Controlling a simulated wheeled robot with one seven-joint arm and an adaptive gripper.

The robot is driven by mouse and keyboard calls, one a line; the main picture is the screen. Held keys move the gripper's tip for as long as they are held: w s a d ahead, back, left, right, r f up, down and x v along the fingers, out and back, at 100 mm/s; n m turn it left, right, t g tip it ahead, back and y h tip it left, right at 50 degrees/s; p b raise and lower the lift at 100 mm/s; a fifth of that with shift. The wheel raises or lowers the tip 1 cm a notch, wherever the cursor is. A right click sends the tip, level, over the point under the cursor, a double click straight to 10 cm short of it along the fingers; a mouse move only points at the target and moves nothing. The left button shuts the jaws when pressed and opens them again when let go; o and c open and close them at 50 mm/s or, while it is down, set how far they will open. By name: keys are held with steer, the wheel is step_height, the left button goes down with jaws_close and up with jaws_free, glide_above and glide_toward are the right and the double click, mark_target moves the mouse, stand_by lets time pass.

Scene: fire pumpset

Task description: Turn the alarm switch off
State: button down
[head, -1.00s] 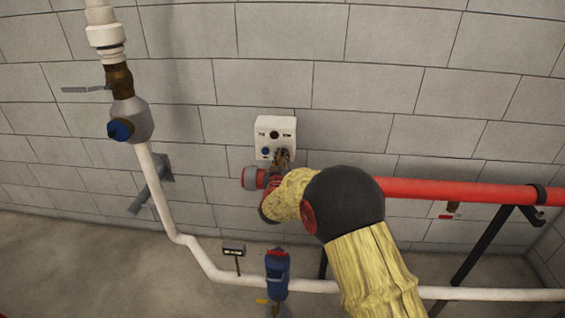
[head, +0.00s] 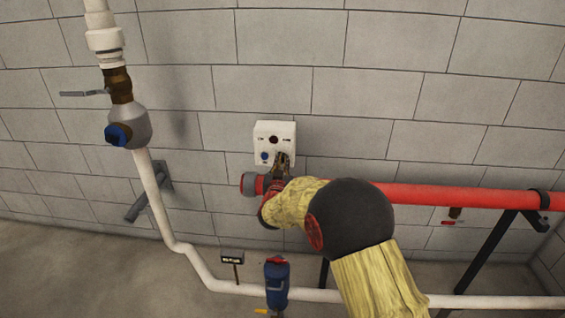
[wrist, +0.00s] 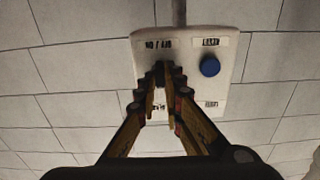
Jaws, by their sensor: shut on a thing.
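The alarm switch box (head: 287,129) is a white panel on the block wall, in the middle of the head view. In the wrist view the box (wrist: 230,45) shows upside-down labels and a round blue knob (wrist: 209,66) right of my gripper. My gripper (wrist: 163,75) is at the box's face, its fingers drawn together at a spot under a label reading on and off. In the head view my gripper (head: 281,160) covers the lower right of the box. The fingers are shut on the alarm switch, which they mostly hide, so its position cannot be read.
A red pipe (head: 440,195) runs along the wall just below the box, behind my arm. A white pipe (head: 155,190) with a blue-capped valve (head: 122,133) stands at left. A blue device (head: 277,285) sits on the low pipe. The wall above the box is clear.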

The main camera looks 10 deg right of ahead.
steer(key=c, duration=1.9)
jaws_free()
steer(key=shift+a, duration=0.1)
steer(key=shift+v, duration=6)
